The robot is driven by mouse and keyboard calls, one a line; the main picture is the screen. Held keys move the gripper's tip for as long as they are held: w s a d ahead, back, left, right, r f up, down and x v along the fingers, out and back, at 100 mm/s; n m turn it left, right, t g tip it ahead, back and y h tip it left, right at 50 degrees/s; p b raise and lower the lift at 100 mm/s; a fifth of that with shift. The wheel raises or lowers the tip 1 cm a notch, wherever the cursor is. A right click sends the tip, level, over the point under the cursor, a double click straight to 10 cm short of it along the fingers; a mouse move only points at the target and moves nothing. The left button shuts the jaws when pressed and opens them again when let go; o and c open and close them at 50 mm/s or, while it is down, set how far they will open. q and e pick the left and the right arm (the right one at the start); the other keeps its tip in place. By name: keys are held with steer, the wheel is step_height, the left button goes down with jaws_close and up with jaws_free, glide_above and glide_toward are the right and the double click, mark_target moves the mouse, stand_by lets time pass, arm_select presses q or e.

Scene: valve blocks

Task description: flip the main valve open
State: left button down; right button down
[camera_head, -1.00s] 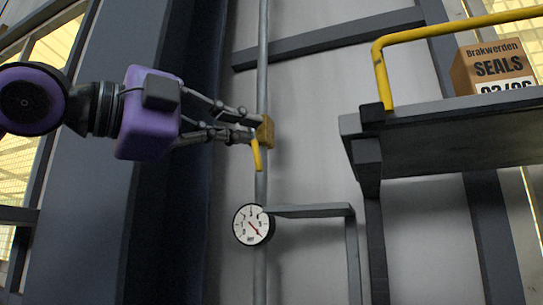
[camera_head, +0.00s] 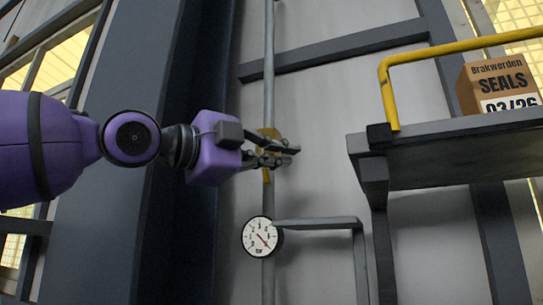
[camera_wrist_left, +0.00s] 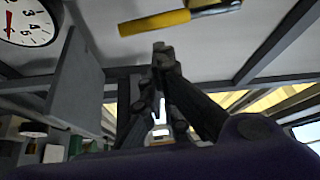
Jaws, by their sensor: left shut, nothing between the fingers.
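The main valve (camera_head: 268,133) is a brass-coloured body on the thin vertical pipe, mostly hidden behind my left gripper in the head view. A bit of its yellow lever (camera_head: 266,176) shows below the fingers, pointing down along the pipe. My left gripper (camera_head: 293,152) reaches across in front of the valve, its fingertips just right of the pipe. In the left wrist view the yellow lever (camera_wrist_left: 155,22) lies beyond the fingertips (camera_wrist_left: 162,55), which are together and empty. A gap shows there between fingers and lever. My right gripper is in neither view.
A round pressure gauge (camera_head: 259,236) sits on the pipe below the valve, with a grey bracket (camera_head: 318,225) running right from it. A grey platform (camera_head: 450,152) with a yellow rail (camera_head: 388,95) and a seals box (camera_head: 500,82) stands at right. A dark column (camera_head: 150,200) rises at left.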

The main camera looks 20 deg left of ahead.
arm_select(q)
steer(key=shift+w+a+f, duration=0.1)
steer(key=shift+a+f, duration=0.1)
steer(key=shift+a, duration=0.25)
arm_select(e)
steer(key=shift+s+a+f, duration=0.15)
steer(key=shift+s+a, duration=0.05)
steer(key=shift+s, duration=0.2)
arm_select(q)
steer(key=shift+a, duration=0.1)
steer(key=shift+a+f+m+g, duration=0.15)
steer(key=shift+a+f+m, duration=0.15)
steer(key=shift+a, duration=0.15)
steer(key=shift+a+f+m+g, duration=0.15)
steer(key=shift+a+m, duration=0.15)
steer(key=shift+a, duration=0.15)
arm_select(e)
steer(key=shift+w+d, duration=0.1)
arm_select(q)
steer(key=shift+d, duration=0.1)
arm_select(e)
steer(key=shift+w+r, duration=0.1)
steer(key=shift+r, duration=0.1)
